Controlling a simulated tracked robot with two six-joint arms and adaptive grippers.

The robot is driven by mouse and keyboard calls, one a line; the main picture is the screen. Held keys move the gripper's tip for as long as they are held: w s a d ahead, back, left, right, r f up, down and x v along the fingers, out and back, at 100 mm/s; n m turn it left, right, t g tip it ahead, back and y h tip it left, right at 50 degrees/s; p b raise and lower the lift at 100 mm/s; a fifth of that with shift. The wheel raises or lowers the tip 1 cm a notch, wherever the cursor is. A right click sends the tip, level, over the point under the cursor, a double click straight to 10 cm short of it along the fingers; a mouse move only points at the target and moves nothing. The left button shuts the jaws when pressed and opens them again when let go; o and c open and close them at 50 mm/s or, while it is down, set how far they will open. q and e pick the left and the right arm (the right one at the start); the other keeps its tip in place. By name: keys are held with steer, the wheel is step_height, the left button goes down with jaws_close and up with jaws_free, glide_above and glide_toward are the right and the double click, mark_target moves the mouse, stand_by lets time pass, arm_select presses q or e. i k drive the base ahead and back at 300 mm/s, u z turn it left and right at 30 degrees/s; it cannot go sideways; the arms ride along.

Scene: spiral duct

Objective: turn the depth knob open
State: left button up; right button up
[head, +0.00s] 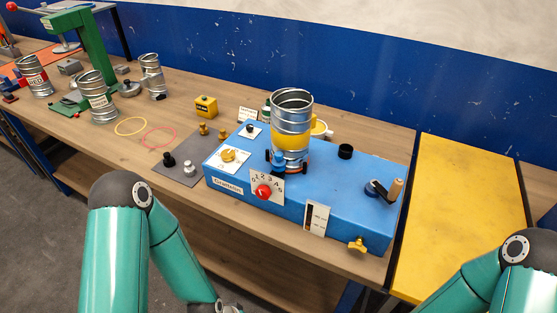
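A blue machine (338,190) stands on the wooden bench. A red knob (264,191) sits on a white numbered dial plate (277,178) on its front; it looks like the depth knob, but no readable label confirms this. The dial setting is too small to read. A yellow knob (229,155) sits on a white plate on the machine's top left. My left gripper (229,308) is barely in view at the bottom edge, below and in front of the bench, apart from the machine. Its fingers are cut off. My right arm enters at bottom right; its gripper is out of view.
A ribbed metal duct (291,118) stands upright on the machine. A crank with a wooden handle (394,190) is at its right end, and a yellow valve (357,244) juts from the front. A yellow panel (459,216) lies right. A grey mat (189,164) holds small knobs.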

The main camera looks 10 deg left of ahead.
mark_target(263, 193)
steer(key=u, duration=0.55)
steer(key=k, duration=1.3)
steer(key=u, duration=0.9)
steer(key=i, duration=1.1)
steer(key=z, duration=0.35)
